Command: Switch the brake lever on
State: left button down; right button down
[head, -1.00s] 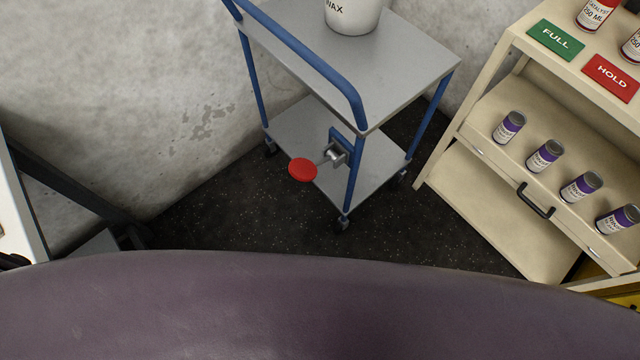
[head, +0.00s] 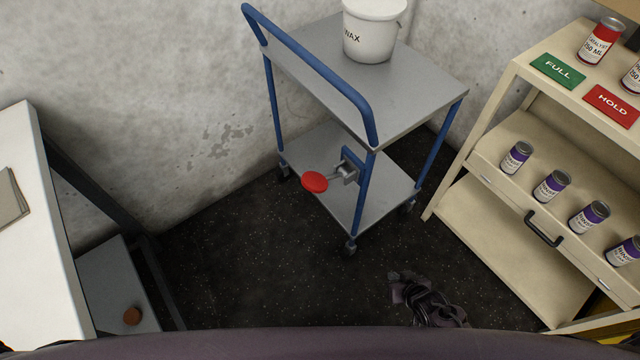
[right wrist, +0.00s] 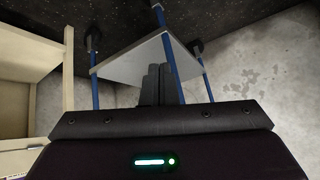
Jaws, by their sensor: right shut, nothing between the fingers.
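The brake lever (head: 315,182) is a red round knob on a short metal arm, fixed to a blue post of the cart (head: 400,95) on its near side. My right gripper (head: 398,282) is low in the head view, in front of the cart and to the right of the lever, apart from both. In the right wrist view its fingers (right wrist: 157,85) are together and empty, with the cart's lower shelf beyond them. The lever is not visible in that view. My left gripper is not in view.
A white WAX bucket (head: 372,30) stands on the cart's top shelf. A beige cabinet (head: 470,185) with several purple-labelled cans and an open drawer is at the right. A white table (head: 45,230) is at the left.

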aim_at(323, 188)
jog(key=w+a+r+t+y, duration=0.2)
jog(key=w+a+r, duration=0.1)
jog(key=w+r, duration=0.6)
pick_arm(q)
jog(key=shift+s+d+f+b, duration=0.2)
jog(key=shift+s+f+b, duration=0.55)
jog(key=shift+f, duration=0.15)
pick_arm(e)
jog(key=w+a+r+n+t+y, duration=0.1)
jog(key=a+r+y, duration=0.2)
jog(key=r, duration=0.7)
jog(key=w+a+r+n+t+y, duration=0.1)
jog(key=a+r+y, duration=0.1)
jog(key=a+r, duration=0.4)
notch_tip(323, 188, up, 5)
jog(key=shift+a+y, duration=0.2)
jog(key=shift+y, duration=0.2)
